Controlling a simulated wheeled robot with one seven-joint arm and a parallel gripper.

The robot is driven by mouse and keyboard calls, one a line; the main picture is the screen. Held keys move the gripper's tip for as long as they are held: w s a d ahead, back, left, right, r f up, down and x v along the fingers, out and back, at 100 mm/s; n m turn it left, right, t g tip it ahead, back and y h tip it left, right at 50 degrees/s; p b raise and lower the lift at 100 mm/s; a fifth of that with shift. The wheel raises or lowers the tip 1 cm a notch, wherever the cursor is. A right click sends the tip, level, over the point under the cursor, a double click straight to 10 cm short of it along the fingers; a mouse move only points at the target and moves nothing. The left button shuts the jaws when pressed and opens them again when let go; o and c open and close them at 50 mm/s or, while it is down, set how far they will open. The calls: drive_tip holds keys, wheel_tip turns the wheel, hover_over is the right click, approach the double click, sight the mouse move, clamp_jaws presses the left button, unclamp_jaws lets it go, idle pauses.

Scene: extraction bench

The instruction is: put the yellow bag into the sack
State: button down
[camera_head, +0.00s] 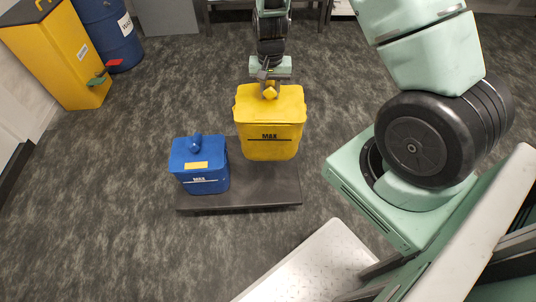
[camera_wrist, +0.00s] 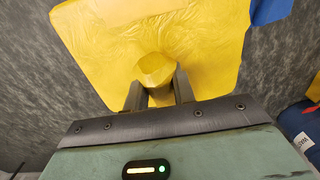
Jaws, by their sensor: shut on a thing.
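The yellow bag (camera_head: 270,135) is boxy, with a dark line of print on its front and a knob on top. It is at the far right part of a low dark platform (camera_head: 245,190). I cannot tell whether its base touches the platform. My gripper (camera_head: 270,90) comes down from above and is shut on the knob. In the wrist view my gripper's two fingers (camera_wrist: 157,88) clasp the knob, with the yellow bag's top (camera_wrist: 205,35) spreading beyond them. I cannot pick out a sack for certain in either view.
A blue bag (camera_head: 202,172) stands on the platform to the left of the yellow one. A yellow cabinet (camera_head: 65,60) and a blue drum (camera_head: 112,35) stand at the back left. Grey floor (camera_head: 130,120) is clear between them and the platform.

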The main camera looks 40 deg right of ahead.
wheel_tip(320, 180, up, 9)
drive_tip(key=p, duration=0.6)
drive_tip(key=shift+p, duration=0.3)
drive_tip(key=shift+f, duration=0.1)
wheel_tip(320, 180, up, 30)
drive_tip(key=p, duration=2.5)
wheel_tip(320, 180, up, 19)
drive_tip(key=p, duration=1.5)
drive_tip(key=shift+f, duration=0.15)
